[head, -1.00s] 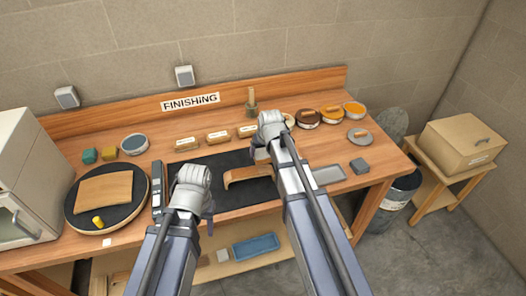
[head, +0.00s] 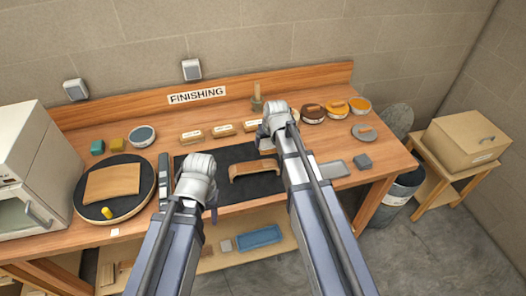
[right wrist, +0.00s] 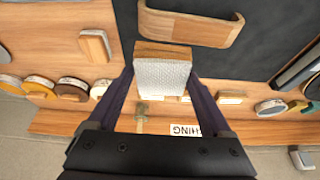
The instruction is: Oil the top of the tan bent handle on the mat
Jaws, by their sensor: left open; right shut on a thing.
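The tan bent handle (head: 254,170) lies on the dark mat (head: 235,194), its ends turned down toward the mat; the right wrist view shows it too (right wrist: 190,24). My right gripper (head: 277,118) is beyond the handle and to its right. It is shut on a wooden block with a white cloth face (right wrist: 163,80), which in the right wrist view is apart from the handle. In the head view my gripper mostly hides the block. My left gripper (head: 197,172) is open and empty over the mat's left side.
Several tins (head: 313,115) stand at the back right, with blocks on some. Labelled blocks (head: 223,130) line the back of the mat. A round black board (head: 90,207) bears a tan bent panel (head: 112,184).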

